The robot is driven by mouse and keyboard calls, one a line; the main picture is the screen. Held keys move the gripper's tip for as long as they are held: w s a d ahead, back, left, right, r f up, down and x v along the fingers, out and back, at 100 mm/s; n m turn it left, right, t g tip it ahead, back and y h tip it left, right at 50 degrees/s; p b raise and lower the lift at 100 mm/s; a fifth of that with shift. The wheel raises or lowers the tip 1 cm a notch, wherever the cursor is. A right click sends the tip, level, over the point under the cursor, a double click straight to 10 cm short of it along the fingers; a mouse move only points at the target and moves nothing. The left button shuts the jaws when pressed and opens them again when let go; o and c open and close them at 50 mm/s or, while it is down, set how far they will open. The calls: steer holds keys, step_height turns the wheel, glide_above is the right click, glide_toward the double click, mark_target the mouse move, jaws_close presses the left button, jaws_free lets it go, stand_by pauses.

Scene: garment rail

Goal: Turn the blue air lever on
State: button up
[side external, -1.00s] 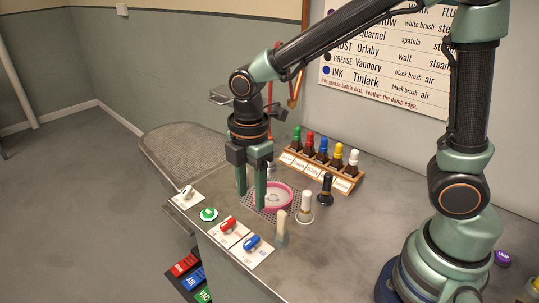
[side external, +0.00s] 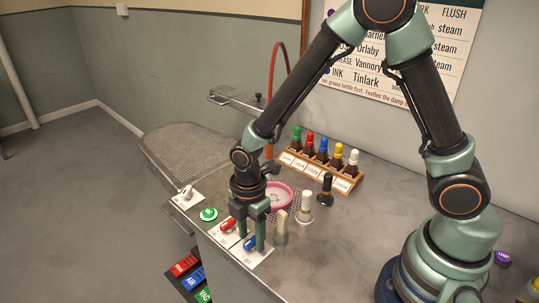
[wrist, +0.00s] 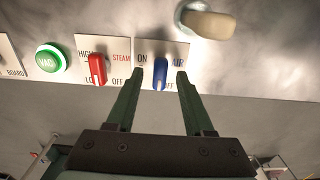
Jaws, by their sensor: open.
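The blue air lever (wrist: 160,73) sits on a white plate marked ON, AIR and OFF, to the right of the red steam lever (wrist: 97,69) in the wrist view. Its handle points down toward the OFF side. My gripper (wrist: 156,75) is open, with one finger on each side of the blue lever and a gap to it on both sides. In the side external view the blue lever (side external: 250,243) shows close by the fingertips of my gripper (side external: 251,243). Contact cannot be told.
A green VAC button (wrist: 50,61) and a white board switch (side external: 187,192) lie to the left along the counter edge. A pale spatula (side external: 281,227) stands close to the right of the lever. Behind are a pink-rimmed dish (side external: 290,193) and a bottle rack (side external: 346,182).

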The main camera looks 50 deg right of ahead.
steer(key=shift+f, duration=0.15)
jaws_close()
